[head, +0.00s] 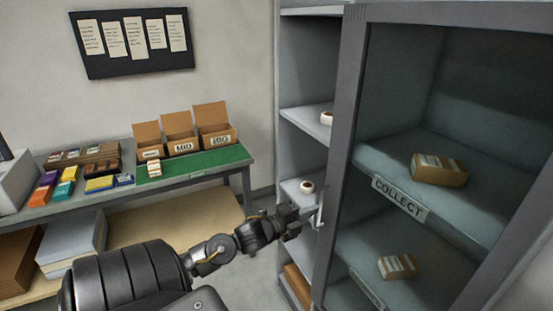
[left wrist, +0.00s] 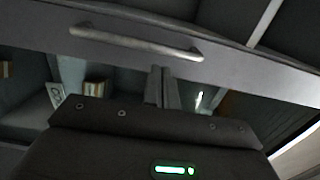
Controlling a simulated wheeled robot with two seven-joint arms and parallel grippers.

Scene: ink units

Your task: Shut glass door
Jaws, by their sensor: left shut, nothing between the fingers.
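The glass door (head: 351,150) is a grey-framed door over the cabinet at the right of the head view. Its near upright frame stands in front of the shelves, and a strip of open shelving shows to its left, so it looks partly open. Its pale handle (head: 319,217) is on that upright; the left wrist view shows it as a grey bar (left wrist: 137,42). My left gripper (head: 293,222) is shut and empty, just left of the handle. In the left wrist view its fingers (left wrist: 162,86) are together, below the bar; contact is unclear. My right gripper is out of view.
Cabinet shelves hold tape rolls (head: 306,186) at left and cartons (head: 438,170) behind the glass, near a COLLECT label (head: 399,197). A workbench (head: 60,206) with open boxes (head: 180,134) on a green mat (head: 195,166) stands at left. Floor shows between bench and cabinet.

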